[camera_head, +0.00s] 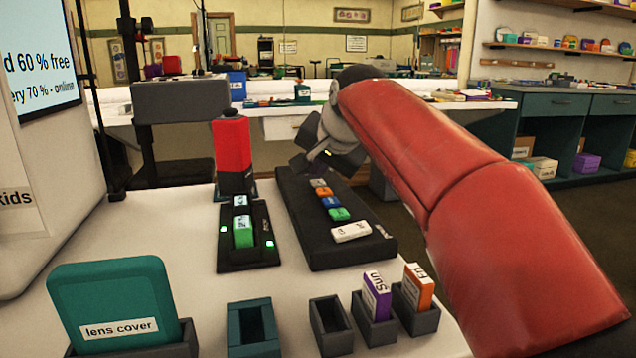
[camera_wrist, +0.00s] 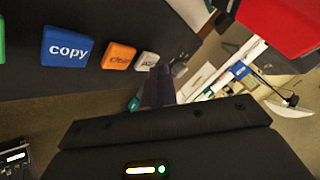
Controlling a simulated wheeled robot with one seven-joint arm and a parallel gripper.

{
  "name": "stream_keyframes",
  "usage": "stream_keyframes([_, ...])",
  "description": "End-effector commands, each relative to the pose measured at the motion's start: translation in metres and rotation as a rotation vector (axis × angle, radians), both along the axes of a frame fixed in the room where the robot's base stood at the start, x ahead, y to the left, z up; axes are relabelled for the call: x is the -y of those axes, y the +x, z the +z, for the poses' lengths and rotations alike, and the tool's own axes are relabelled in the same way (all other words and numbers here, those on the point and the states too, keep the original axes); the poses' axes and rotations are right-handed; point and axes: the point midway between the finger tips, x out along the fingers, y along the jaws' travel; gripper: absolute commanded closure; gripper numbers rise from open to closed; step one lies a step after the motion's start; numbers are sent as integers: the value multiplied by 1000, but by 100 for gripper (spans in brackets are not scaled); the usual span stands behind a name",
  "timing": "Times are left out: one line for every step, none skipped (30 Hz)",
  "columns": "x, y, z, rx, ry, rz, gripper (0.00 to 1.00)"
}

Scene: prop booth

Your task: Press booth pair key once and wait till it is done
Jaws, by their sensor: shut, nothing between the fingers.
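A black key panel (camera_head: 310,225) lies on the light counter, with a row of coloured keys. The white key (camera_head: 352,231) is nearest; green (camera_head: 340,214), blue (camera_head: 330,201), orange (camera_head: 323,191) and grey (camera_head: 318,183) keys follow toward the far end. In the wrist view the blue key (camera_wrist: 67,47) reads "copy"; the orange key (camera_wrist: 118,56) and the grey key (camera_wrist: 147,61) have labels too blurred to read surely. My gripper (camera_head: 320,166) is shut and empty over the far end of the panel, close to the grey key. I cannot tell whether it touches a key.
In front are a teal lens cover (camera_head: 112,300), two empty holders (camera_head: 252,328), and purple (camera_head: 376,295) and orange (camera_head: 418,286) pieces in holders.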

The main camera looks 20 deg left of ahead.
Motion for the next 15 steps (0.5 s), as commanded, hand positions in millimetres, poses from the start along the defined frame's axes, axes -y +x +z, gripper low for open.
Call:
stream_keyframes([0, 0, 0, 0, 0, 0, 100])
stream_keyframes([0, 0, 0, 0, 0, 0, 100])
stream_keyframes([0, 0, 0, 0, 0, 0, 100])
stream_keyframes([0, 0, 0, 0, 0, 0, 100])
stream_keyframes([0, 0, -1, 0, 0, 0, 100])
stream_keyframes([0, 0, -1, 0, 0, 0, 100])
stream_keyframes([0, 0, -1, 0, 0, 0, 100])
stream_keyframes([0, 0, -2, 0, 0, 0, 100])
stream_keyframes([0, 0, -2, 0, 0, 0, 100])
stream_keyframes([0, 0, -3, 0, 0, 0, 100])
stream_keyframes([0, 0, -3, 0, 0, 0, 100])
stream_keyframes([0, 0, -4, -1, 0, 1, 100])
stream_keyframes([0, 0, -4, -1, 0, 1, 100])
stream_keyframes([0, 0, -4, -1, 0, 1, 100])
stream_keyframes([0, 0, -5, -1, 0, 1, 100])
